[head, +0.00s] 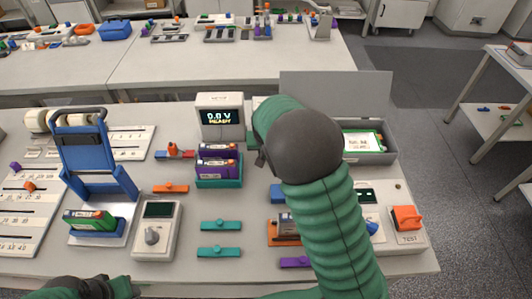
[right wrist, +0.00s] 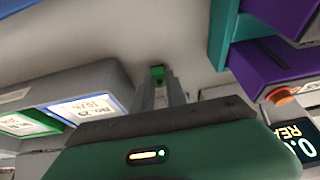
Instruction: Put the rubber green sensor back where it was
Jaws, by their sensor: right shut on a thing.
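My right gripper (right wrist: 160,90) is shut on a small green block, which I take for the rubber green sensor (right wrist: 158,73). In the right wrist view it shows at the fingertips, over a plain pale surface. I cannot tell whether it touches that surface. In the head view my right arm and wrist hide the sensor; part of the gripper (head: 262,158) shows just right of the purple batteries. My left gripper (head: 95,288) is low at the bottom left edge, partly cut off, and its jaws are unclear.
Purple batteries (head: 219,160) stand in a teal holder (head: 219,184) before the display unit (head: 220,103), left of my right gripper. An open grey case (head: 391,140) with labelled batteries stands to the right. Teal bars (head: 220,226) lie in front. A blue rack (head: 86,155) stands left.

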